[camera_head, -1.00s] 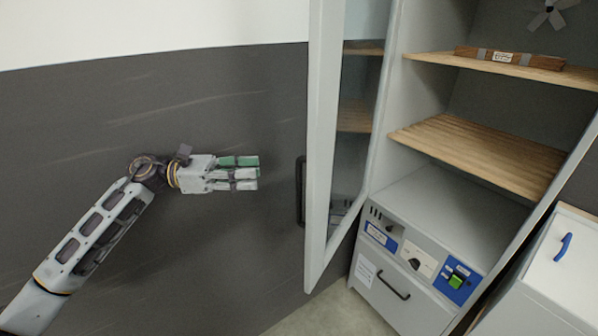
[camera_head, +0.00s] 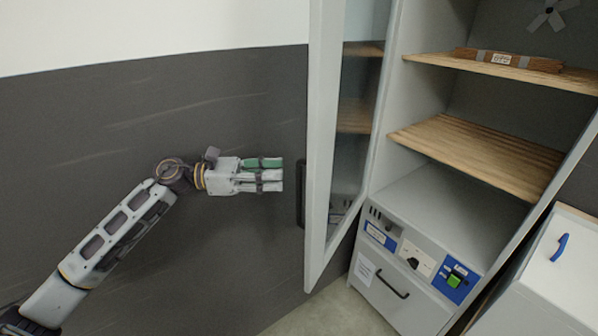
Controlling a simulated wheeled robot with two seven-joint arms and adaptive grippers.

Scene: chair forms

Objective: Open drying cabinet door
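The drying cabinet door (camera_head: 322,150), a pale grey frame with a glass pane, stands swung wide open at the left of the drying cabinet (camera_head: 395,150). Its dark handle (camera_head: 300,194) is on the door's left-facing side. My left gripper (camera_head: 272,175) is just left of the handle, with a small gap in the picture. Its fingers, one with a green face, point right toward the door and hold nothing visible. Whether they are spread or shut is not clear from this side. My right gripper is not in view.
Inside the cabinet are slatted wooden shelves (camera_head: 478,152), with a brown wooden piece (camera_head: 508,60) on the upper one. Below is a control panel (camera_head: 420,258) and a drawer handle (camera_head: 392,285). A white unit with a blue handle (camera_head: 561,247) stands at right. A dark wall is behind my arm.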

